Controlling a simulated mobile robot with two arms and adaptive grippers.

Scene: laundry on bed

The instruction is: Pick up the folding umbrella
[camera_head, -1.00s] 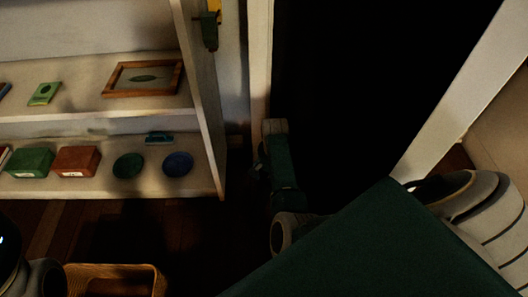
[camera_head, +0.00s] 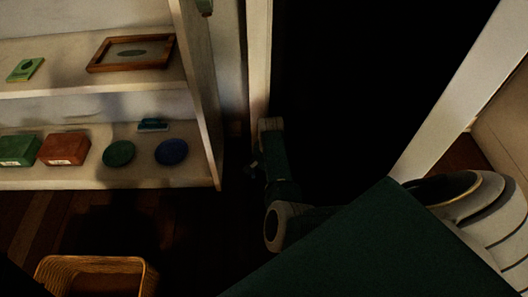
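I cannot pick out a folding umbrella for certain in the head view. My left gripper is out of view.
A white shelf unit (camera_head: 110,177) stands at left. It holds a framed picture (camera_head: 132,52), a green box (camera_head: 18,149), a red box (camera_head: 64,148), and green (camera_head: 118,153) and blue (camera_head: 171,151) round items. A wicker basket (camera_head: 148,279) sits on the dark floor.

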